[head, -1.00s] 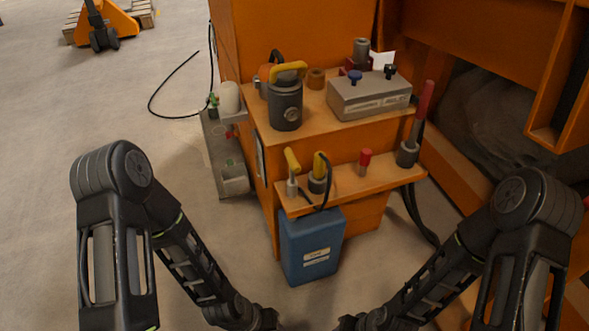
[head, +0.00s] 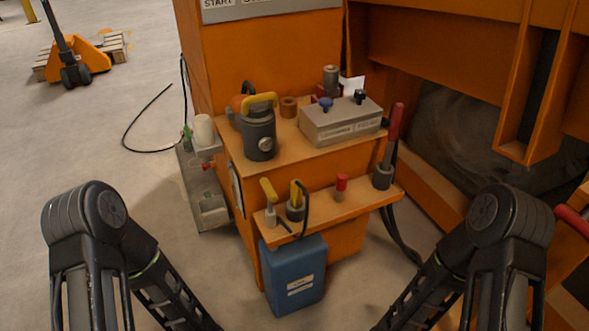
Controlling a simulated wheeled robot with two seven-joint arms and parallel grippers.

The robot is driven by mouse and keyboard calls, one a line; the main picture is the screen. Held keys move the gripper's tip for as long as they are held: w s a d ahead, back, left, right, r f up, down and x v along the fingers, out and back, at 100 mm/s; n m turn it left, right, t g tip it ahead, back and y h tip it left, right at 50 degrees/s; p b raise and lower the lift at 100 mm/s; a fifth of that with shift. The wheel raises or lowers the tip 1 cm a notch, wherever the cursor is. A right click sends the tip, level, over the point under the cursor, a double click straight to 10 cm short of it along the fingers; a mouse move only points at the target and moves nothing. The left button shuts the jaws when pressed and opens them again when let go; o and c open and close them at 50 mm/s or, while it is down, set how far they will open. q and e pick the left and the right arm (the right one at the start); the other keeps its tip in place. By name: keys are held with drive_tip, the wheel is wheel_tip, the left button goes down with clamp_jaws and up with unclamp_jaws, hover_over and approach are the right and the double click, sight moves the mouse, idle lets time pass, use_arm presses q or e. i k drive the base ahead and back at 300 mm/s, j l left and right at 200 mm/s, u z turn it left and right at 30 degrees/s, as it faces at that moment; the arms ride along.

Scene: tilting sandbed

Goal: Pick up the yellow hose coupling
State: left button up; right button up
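On the small orange lower shelf (head: 328,216), a yellow piece with a black hose (head: 296,193) stands upright in a dark round holder; it looks like the hose coupling. The black hose loops down over the shelf's front edge. Just left of it stands a pale fitting with a tilted yellow handle (head: 268,190). My two arms come in at the lower left and lower right. Both forearms run out of the bottom of the head view, so neither gripper shows.
A red-capped peg (head: 341,187) and a red-handled tool (head: 392,145) stand farther right on the shelf. Above are a dark yellow-handled pump (head: 260,135) and a grey block (head: 340,120). A blue canister (head: 295,277) hangs below.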

sight(296, 193)
drive_tip(key=z, duration=1.6)
drive_tip(key=k+j, duration=0.1)
drive_tip(key=k, duration=0.5)
